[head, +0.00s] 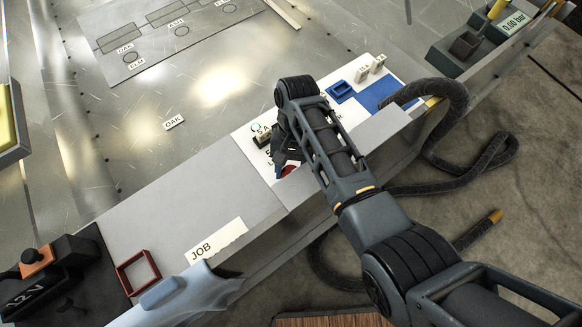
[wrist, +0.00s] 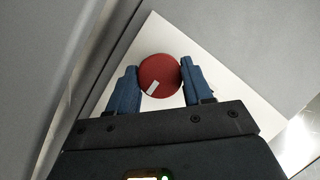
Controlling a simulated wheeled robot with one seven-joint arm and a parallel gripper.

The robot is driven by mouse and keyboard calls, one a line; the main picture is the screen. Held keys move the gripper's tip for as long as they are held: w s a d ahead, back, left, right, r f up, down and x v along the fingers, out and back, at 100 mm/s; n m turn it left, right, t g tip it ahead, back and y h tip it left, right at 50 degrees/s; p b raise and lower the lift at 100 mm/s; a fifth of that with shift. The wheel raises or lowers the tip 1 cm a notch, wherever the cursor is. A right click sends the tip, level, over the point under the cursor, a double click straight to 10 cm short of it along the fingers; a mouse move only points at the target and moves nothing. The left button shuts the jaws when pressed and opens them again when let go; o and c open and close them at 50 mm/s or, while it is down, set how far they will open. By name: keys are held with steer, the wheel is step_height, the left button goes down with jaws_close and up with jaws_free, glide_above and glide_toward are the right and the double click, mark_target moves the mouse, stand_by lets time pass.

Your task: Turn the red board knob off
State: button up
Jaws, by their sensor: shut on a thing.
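The red board knob (wrist: 160,72) is a round red disc with a white pointer mark, on a white board (wrist: 215,70). In the wrist view the mark sits at the disc's lower left. My gripper (wrist: 159,80) has its two blue fingers on either side of the knob and is shut on it. In the head view the gripper (head: 284,160) is over the white board (head: 258,163), and only a small red part of the knob (head: 288,170) shows beside it. The off position cannot be read.
A blue square frame (head: 341,91) and small upright pieces (head: 370,68) stand farther along the bench. A thick dark hose (head: 450,100) lies to the right. A red square frame (head: 138,272) and a 12 V box (head: 45,285) are at lower left.

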steer(key=shift+n, duration=0.3)
steer(key=n+h+p, duration=0.1)
steer(key=n, duration=0.1)
steer(key=shift+r+n, duration=0.1)
steer(key=shift+n, duration=0.3)
steer(key=n+h+p, duration=0.1)
steer(key=n, duration=0.1)
steer(key=n+h+p, duration=0.1)
steer(key=n, duration=0.2)
steer(key=shift+a+t, duration=0.15)
steer(key=shift+t, duration=0.25)
steer(key=n+h+p, duration=0.1)
steer(key=n, duration=0.2)
steer(key=n+t+p, duration=0.1)
steer(key=n, duration=0.1)
steer(key=shift+s+a+n+t+h+p, duration=0.1)
steer(key=shift+n+t+h+p, duration=0.2)
steer(key=shift+n+h+p, duration=0.1)
steer(key=shift+n+t+h+p, duration=0.3)
steer(key=shift+n+t+p, duration=0.45)
steer(key=shift+n, duration=1.05)
steer(key=o, duration=1)
